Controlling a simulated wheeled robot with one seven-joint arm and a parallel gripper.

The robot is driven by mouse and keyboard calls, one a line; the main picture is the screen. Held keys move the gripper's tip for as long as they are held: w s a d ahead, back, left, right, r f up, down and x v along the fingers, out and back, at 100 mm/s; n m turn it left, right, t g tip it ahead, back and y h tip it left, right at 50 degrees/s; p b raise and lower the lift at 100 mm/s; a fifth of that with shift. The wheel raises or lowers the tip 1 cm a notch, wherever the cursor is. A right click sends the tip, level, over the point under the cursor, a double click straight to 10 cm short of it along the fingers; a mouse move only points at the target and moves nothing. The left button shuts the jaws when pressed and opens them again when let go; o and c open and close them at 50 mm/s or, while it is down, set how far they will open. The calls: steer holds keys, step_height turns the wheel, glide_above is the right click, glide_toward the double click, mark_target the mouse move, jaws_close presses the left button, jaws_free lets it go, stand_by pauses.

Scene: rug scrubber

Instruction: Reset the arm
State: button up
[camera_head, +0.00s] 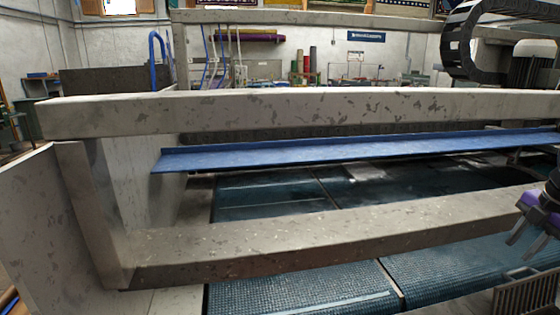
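My gripper (523,250) is at the right edge of the view, black and purple with grey fingers. It points down and to the left, above the blue textured mat. Its two fingertips look apart with nothing between them. The rest of my arm is cut off by the right edge.
A scuffed grey metal frame has an upper beam (300,112) and a lower beam (330,235) across the view. A blue shelf (340,150) runs between them. Blue textured mats (300,295) lie below. A grey slotted basket (528,292) is at bottom right, below my gripper.

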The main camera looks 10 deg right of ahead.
step_height(320, 180, up, 9)
steer(key=p, duration=0.7)
steer(key=shift+f+p, duration=0.2)
steer(key=shift+p, duration=0.2)
steer(key=shift+r, duration=0.1)
steer(key=shift+r+p, duration=0.4)
steer(key=shift+p, duration=0.1)
